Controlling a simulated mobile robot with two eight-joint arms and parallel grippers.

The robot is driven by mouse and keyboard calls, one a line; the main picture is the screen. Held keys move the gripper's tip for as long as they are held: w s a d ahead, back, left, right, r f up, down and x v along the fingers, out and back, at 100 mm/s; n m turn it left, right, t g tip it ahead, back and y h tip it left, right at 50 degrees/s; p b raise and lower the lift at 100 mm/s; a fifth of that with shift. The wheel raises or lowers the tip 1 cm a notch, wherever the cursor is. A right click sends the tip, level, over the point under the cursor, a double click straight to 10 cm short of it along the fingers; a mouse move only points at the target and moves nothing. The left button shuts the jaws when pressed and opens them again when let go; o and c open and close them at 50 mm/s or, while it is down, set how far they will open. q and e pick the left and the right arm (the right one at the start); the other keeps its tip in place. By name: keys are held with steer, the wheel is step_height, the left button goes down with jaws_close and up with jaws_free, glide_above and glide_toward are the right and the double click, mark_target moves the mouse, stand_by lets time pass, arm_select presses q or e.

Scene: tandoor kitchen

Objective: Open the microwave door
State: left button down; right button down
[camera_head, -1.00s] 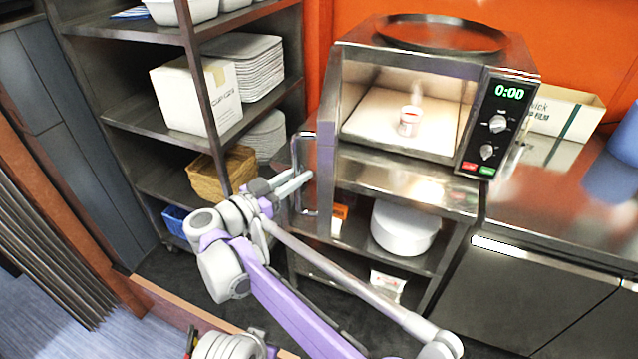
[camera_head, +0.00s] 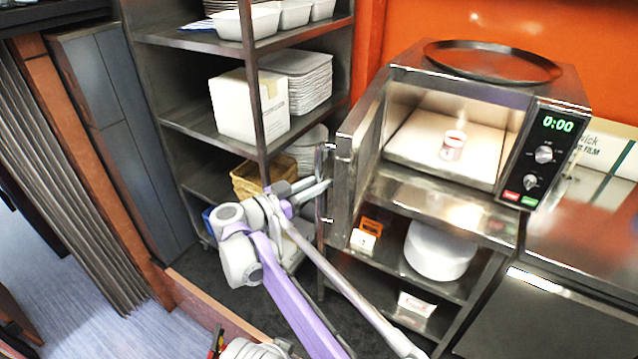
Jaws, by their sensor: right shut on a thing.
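The microwave (camera_head: 488,80) stands on a steel counter at the upper right, with a lit 0:00 display. Its door (camera_head: 352,165) is swung wide open toward the left, and the cavity shows a small steaming cup (camera_head: 453,146) inside. The door's handle (camera_head: 325,165) is a vertical bar on the door's outer side. My right gripper (camera_head: 322,187) is at the handle, shut on it. My left gripper is not clearly visible; only a part of my own body shows at the bottom edge.
A dark shelf rack (camera_head: 205,120) stands left of the door, with a white box (camera_head: 250,105), stacked trays and a wicker basket (camera_head: 262,172). Below the counter are a white round container (camera_head: 440,250) and small packets. A round dark tray (camera_head: 492,62) lies on top of the microwave.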

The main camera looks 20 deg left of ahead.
steer(key=c, duration=0.8)
jaws_free()
steer(key=shift+o, duration=0.2)
steer(key=shift+r, duration=0.1)
